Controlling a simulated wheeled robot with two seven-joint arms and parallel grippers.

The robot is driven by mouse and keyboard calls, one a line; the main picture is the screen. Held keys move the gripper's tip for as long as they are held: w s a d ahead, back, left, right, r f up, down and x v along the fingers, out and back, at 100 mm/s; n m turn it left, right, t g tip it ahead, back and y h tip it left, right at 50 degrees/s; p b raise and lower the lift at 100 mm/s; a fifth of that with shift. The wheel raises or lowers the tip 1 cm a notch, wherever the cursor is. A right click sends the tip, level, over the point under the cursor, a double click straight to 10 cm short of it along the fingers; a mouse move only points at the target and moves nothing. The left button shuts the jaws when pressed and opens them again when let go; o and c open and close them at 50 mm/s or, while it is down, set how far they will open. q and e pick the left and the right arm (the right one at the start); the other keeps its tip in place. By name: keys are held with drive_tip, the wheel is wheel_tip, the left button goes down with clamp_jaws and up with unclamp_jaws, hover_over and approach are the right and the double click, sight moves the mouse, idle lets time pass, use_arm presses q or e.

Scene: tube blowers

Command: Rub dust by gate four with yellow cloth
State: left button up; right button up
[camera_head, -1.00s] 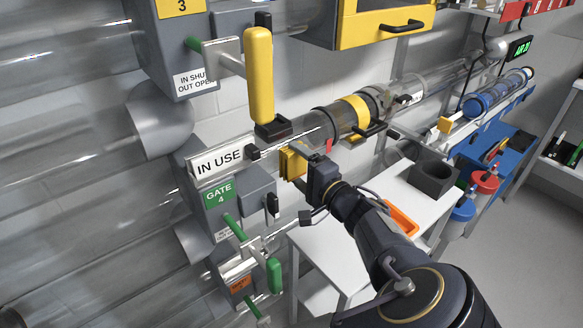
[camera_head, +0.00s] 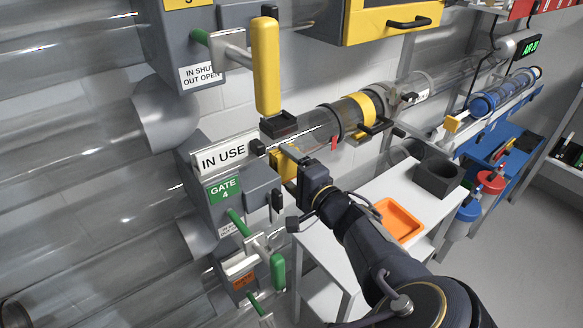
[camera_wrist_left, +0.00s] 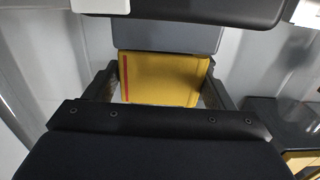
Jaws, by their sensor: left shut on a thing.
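The gate four unit is a grey box with a green "GATE 4" label (camera_head: 224,189) and an "IN USE" plate (camera_head: 222,156) above it. My left gripper (camera_head: 287,160) is just right of this box in the head view, shut on the yellow cloth (camera_head: 282,165). The cloth also shows in the left wrist view (camera_wrist_left: 165,79) as a flat yellow pad with a red stripe, between the two fingers, with a grey surface behind it. I cannot tell whether the cloth touches the box. I cannot make out any dust. My right gripper is not in view.
A green handle (camera_head: 277,272) sticks out below gate four, and a large yellow handle (camera_head: 266,66) hangs above. A clear tube with a yellow band (camera_head: 358,113) runs behind my gripper. A white table holds an orange tray (camera_head: 399,220) and a dark open box (camera_head: 437,177).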

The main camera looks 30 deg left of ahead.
use_arm(q)
drive_tip(key=shift+p+v, duration=0.9)
drive_tip(key=shift+v, duration=1.5)
drive_tip(key=shift+s+d, duration=0.2)
drive_tip(key=shift+d, duration=0.4)
drive_tip(key=shift+d, duration=0.1)
drive_tip(key=p+v, duration=0.1)
drive_tip(key=v, duration=0.1)
drive_tip(key=shift+s+d, duration=0.2)
drive_tip(key=shift+d, duration=0.15)
